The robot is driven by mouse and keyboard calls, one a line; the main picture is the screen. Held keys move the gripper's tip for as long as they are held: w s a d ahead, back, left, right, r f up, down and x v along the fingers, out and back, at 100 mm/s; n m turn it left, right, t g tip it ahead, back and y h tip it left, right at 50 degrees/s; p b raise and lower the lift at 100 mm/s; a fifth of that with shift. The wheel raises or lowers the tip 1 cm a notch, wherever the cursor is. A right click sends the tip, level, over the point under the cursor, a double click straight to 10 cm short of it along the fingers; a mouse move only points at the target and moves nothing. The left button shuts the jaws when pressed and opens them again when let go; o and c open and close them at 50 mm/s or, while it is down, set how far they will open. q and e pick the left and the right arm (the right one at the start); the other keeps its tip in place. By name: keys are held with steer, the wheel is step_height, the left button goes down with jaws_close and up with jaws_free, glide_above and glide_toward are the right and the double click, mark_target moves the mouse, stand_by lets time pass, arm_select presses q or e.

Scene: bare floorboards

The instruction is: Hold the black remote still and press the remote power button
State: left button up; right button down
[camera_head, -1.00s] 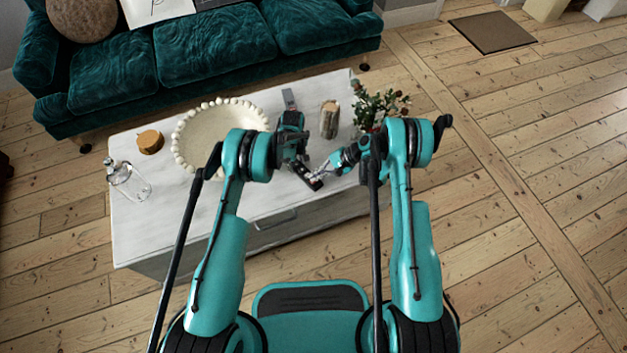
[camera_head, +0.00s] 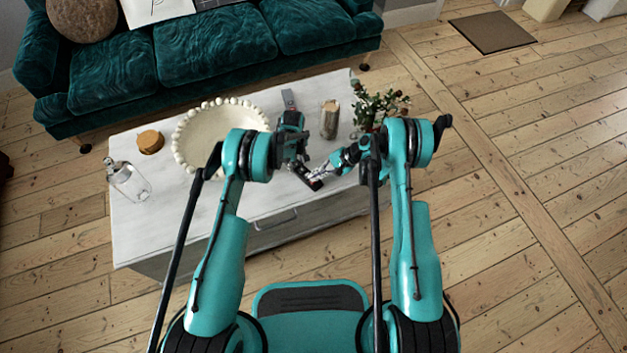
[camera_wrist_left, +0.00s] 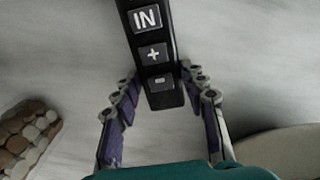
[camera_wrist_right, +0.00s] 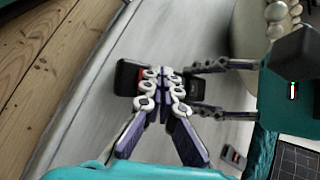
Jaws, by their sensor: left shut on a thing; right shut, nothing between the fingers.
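The black remote (camera_head: 301,172) is held near the table's front edge. In the left wrist view the remote (camera_wrist_left: 155,70) shows white-marked keys, "IN", plus and minus. My left gripper (camera_wrist_left: 155,80) is shut around its near end; it also shows in the head view (camera_head: 297,160). In the right wrist view the remote's far end (camera_wrist_right: 128,78) sticks out past my right gripper (camera_wrist_right: 161,88), with a bit of red beside the fingertips. My right gripper is shut and empty, its tips over the remote's red-marked end. Its fingers hide the power button, so I cannot tell whether they touch it.
The white table (camera_head: 150,225) also bears a beaded bowl (camera_head: 215,125), a glass bottle (camera_head: 130,182), a round wooden box (camera_head: 150,142), a jar (camera_head: 330,118), a plant (camera_head: 378,105) and a grey slim object (camera_head: 289,98). A green sofa (camera_head: 210,50) stands behind.

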steer(key=shift+f, duration=0.15)
steer(key=shift+f, duration=0.25)
steer(key=shift+f, duration=0.4)
stand_by(0.5)
stand_by(0.4)
steer(key=shift+r, duration=0.85)
steer(key=shift+r, duration=2.5)
